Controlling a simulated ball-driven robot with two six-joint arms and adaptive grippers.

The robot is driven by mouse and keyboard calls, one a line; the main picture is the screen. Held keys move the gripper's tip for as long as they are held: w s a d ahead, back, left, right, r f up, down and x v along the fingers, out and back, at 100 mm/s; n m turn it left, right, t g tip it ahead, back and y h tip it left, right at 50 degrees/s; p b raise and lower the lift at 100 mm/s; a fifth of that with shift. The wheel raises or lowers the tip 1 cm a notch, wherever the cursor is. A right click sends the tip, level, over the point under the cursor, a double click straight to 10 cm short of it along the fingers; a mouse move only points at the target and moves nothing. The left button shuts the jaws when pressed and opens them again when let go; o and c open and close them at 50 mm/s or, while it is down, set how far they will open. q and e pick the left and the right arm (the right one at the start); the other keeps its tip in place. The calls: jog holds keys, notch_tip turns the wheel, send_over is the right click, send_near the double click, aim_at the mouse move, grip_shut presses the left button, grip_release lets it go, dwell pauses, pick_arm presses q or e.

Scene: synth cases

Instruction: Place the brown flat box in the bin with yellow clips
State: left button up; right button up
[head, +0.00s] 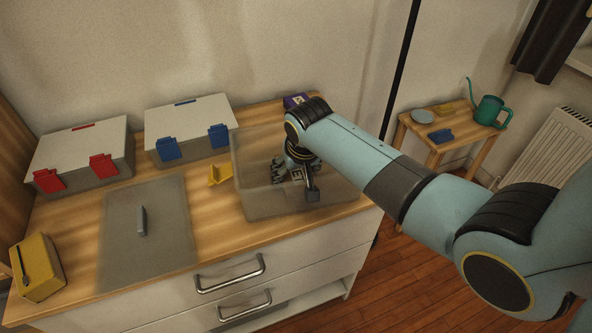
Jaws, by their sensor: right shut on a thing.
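The bin with yellow clips is an open, see-through grey bin (244,190) at the right end of the counter. A yellow clip (219,174) juts out at its left side. My right gripper (297,182) reaches down over this bin from the right, its fingers at or below the rim. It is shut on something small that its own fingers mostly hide. I cannot make out that thing's shape or colour. The brown flat box cannot be told apart anywhere else in view. My left gripper is not in view.
A bin with red clips (84,150) and a bin with blue clips (187,116) stand lidded at the back. A grey lid with a handle (165,215) lies flat in front. A yellow box (38,268) stands far left, a purple box (293,101) behind the open bin.

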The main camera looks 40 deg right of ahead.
jog(key=o, duration=1.3)
jog(key=shift+s+r, duration=0.1)
jog(key=shift+r, duration=0.3)
jog(key=p+v, duration=0.1)
jog(key=v, duration=1)
jog(key=shift+r, duration=0.2)
jog(key=shift+s+a, duration=0.1)
jog(key=shift+a, duration=0.05)
